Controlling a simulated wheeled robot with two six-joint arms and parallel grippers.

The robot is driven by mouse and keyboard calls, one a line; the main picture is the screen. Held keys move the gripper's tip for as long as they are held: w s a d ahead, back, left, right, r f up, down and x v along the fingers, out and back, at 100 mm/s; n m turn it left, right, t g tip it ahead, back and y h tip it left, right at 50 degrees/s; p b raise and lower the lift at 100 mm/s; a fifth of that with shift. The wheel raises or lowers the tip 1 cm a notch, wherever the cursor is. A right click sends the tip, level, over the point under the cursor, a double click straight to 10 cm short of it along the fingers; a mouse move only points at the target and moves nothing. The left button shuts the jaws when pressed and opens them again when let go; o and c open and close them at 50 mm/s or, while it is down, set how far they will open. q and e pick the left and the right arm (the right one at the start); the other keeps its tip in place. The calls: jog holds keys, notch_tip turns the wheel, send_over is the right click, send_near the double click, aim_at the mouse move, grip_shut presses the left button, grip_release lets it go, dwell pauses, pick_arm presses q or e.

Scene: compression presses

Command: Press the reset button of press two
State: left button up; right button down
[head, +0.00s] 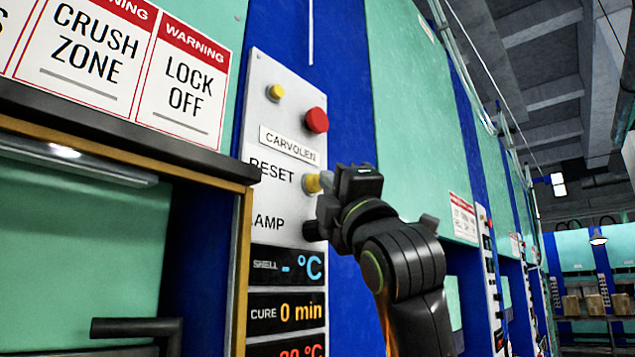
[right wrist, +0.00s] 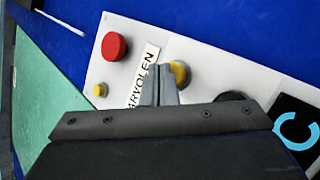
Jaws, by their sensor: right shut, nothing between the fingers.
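A white control panel (head: 285,130) labelled CARVOLEN is on the blue front of the near press. Its yellow reset button (head: 312,183) sits beside the word RESET; the yellow button also shows in the right wrist view (right wrist: 181,73). My right gripper (head: 327,181) is shut and empty, with its tips pointing left at this button. In the right wrist view the closed fingertips (right wrist: 165,84) overlap the button's edge. I cannot tell whether they touch it. No press number is readable on the panel. My left gripper is not in view.
A red button (head: 316,120) and a small yellow button (head: 275,92) are above; a dark knob (head: 311,231) is below, close to my right gripper. A dark ledge (head: 120,133) juts out at left. More presses stand in a row to the right.

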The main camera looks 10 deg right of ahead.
jog(key=shift+w+a, duration=0.2)
jog(key=shift+w, duration=0.05)
dwell(0.4)
jog(key=shift+s+d, duration=0.1)
jog(key=shift+s+d+b, duration=0.35)
jog(key=shift+s+d, duration=0.1)
jog(key=shift+s, duration=0.1)
dwell(0.4)
jog(key=s+d+b, duration=0.1)
jog(key=s, duration=0.1)
jog(key=s+d+b, duration=0.1)
jog(key=s+d, duration=0.1)
dwell(0.3)
